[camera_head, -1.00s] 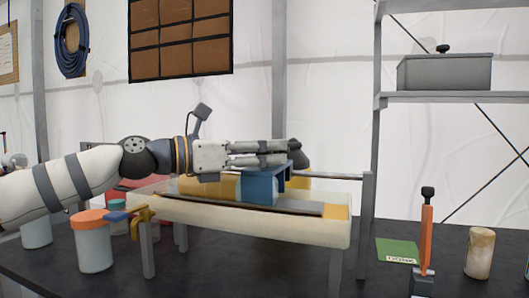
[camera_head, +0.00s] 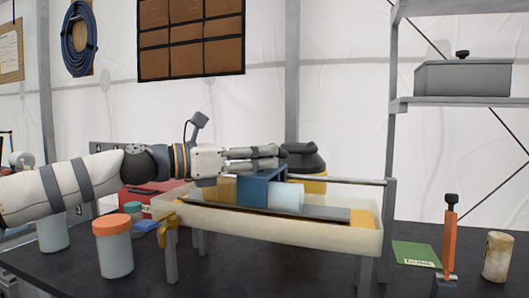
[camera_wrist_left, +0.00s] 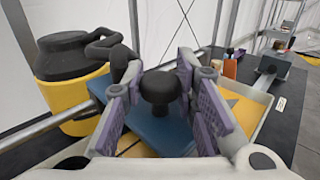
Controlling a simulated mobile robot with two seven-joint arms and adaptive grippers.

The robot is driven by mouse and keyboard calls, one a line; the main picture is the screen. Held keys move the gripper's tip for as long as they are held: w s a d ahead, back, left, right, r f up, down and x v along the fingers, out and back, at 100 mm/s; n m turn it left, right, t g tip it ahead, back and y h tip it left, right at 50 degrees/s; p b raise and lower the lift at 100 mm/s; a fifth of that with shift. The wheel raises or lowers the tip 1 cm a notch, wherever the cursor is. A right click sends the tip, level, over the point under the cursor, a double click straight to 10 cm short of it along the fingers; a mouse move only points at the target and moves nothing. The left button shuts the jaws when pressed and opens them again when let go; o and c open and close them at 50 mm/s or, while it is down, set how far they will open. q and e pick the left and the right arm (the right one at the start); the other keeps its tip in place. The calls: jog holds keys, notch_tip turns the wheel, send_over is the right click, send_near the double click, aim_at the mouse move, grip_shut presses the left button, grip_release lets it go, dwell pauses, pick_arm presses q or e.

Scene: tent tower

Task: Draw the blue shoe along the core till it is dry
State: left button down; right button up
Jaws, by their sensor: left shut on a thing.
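The blue shoe (camera_head: 256,190) sits over the core, above a long cream tray (camera_head: 330,235). The core shows yellowish left of the shoe (camera_head: 226,189) and pale blue on its right (camera_head: 287,197). My left gripper (camera_head: 276,158) reaches in from the left and is at the shoe's top. In the left wrist view, its purple-padded fingers (camera_wrist_left: 160,90) are shut on the shoe's black knob (camera_wrist_left: 161,86), with the blue top (camera_wrist_left: 160,132) below. The core under the shoe is hidden. My right gripper is not in view.
A yellow can with a black top (camera_head: 306,165) stands behind the tray. An orange-lidded jar (camera_head: 113,248) stands at front left. A green card (camera_head: 415,253), an orange upright tool (camera_head: 449,235) and a pale cylinder (camera_head: 497,255) are on the right. A metal rod (camera_head: 345,181) runs behind the tray.

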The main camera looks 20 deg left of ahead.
pick_arm(q)
jog(key=shift+d, duration=0.3)
jog(key=c, duration=1.3)
grip_release()
jog(key=v, duration=1.2)
